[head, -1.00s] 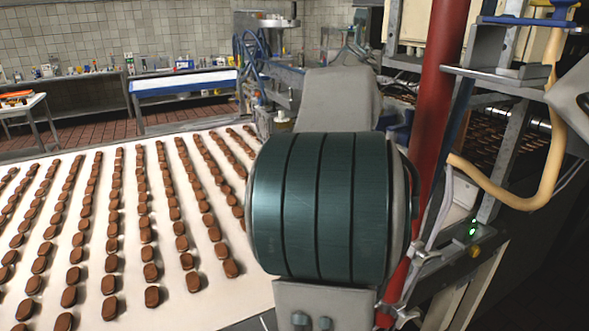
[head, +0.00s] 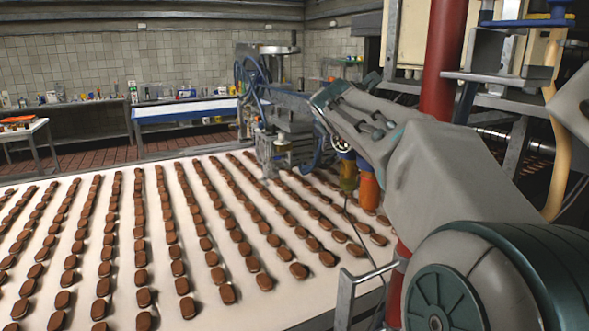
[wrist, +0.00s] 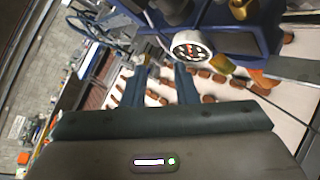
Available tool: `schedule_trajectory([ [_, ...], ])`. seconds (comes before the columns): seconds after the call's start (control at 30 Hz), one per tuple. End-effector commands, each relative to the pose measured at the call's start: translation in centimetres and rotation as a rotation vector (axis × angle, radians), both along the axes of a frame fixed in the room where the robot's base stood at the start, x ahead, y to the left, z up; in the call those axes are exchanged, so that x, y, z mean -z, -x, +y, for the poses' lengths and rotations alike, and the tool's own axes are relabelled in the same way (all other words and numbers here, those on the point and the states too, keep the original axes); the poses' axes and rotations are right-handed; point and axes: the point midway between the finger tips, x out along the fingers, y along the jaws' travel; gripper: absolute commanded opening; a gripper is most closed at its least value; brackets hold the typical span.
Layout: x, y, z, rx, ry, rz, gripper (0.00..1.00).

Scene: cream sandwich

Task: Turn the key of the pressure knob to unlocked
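In the wrist view, my gripper (wrist: 162,74) has its two blue-grey fingers apart, with nothing between them. A round pressure gauge (wrist: 190,50) with a white rim and dark face is just beyond the right finger. A gold knob-like part (wrist: 240,9) is on the blue machine body near the top; I cannot tell whether it is the pressure knob. No key can be made out. In the head view, my arm reaches toward the machine (head: 290,130) over the belt, and the gripper itself is not clearly visible.
A white conveyor belt (head: 150,322) carries many rows of brown sandwich pieces. A red post (head: 445,60) and metal frames stand close on the right. An orange part (head: 368,188) hangs near my arm, above the belt. A metal rail (head: 345,290) runs along the belt's near side.

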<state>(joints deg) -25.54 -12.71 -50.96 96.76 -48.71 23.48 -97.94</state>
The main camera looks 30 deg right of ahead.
Motion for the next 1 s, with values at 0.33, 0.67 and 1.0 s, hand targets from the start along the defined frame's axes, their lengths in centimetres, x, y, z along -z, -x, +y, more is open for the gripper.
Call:
schedule_trajectory([
  [0.33,4.4,0.8,5.3,0.062,-0.421,-0.103,0.26],
  [0.67,7.7,2.3,10.4,0.154,-0.745,-0.153,0.26],
  [1.0,9.2,3.1,12.9,0.211,-0.885,-0.167,0.26],
])
